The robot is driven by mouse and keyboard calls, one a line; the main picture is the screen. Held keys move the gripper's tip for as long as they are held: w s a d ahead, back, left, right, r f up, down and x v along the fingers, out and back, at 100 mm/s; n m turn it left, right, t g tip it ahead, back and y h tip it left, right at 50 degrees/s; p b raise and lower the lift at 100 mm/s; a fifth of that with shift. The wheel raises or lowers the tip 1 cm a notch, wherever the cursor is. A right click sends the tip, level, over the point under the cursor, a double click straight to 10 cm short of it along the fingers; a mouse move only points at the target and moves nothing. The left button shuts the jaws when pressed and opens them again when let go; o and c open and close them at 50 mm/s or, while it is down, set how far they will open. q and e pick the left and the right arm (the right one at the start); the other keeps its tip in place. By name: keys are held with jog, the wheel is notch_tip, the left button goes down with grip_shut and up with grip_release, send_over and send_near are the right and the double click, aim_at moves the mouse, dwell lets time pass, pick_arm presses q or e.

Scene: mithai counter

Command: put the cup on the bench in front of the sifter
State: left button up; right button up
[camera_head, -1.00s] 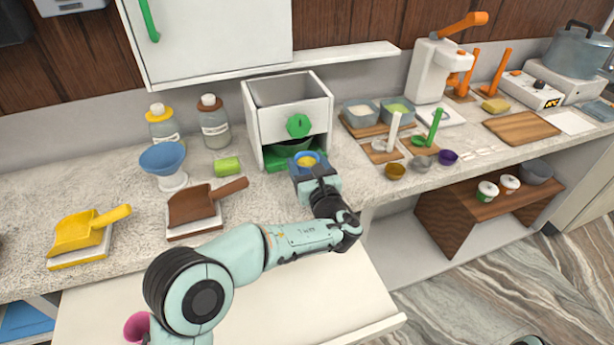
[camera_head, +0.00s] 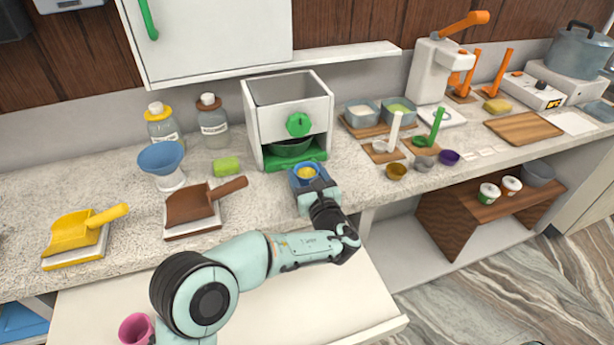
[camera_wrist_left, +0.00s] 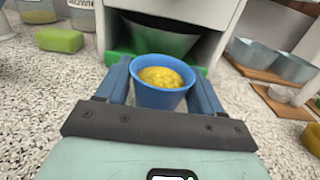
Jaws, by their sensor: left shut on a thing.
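The blue cup (camera_head: 304,176) holds something yellow and stands upright just in front of the sifter. My left gripper (camera_head: 308,184) is shut on the cup, one finger on each side, as the left wrist view also shows with the cup (camera_wrist_left: 160,97) between the fingers. I cannot tell whether the cup's base touches the bench (camera_head: 250,210). The sifter (camera_head: 259,135) is a white box with a green knob and a green base; a dark bowl (camera_head: 290,147) sits in its opening. My right gripper is not in view.
A green sponge (camera_head: 227,166) lies left of the sifter. A brown scoop (camera_head: 199,203) and a blue funnel-shaped bowl (camera_head: 161,157) stand further left. Small bowls (camera_head: 397,171) are to the right. An open drawer-like white surface (camera_head: 350,300) is below the bench's front edge.

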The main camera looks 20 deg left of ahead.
pick_arm(q)
jog(key=o, duration=1.1)
notch_tip(320, 180, down, 2)
jog(key=shift+a+r+p, duration=0.1)
jog(key=shift+r+p, duration=0.2)
jog(key=shift+r, duration=0.05)
jog(key=shift+r+p, duration=0.4)
jog(key=shift+r, duration=0.1)
jog(key=v, duration=1.2)
jog(key=shift+r, duration=0.2)
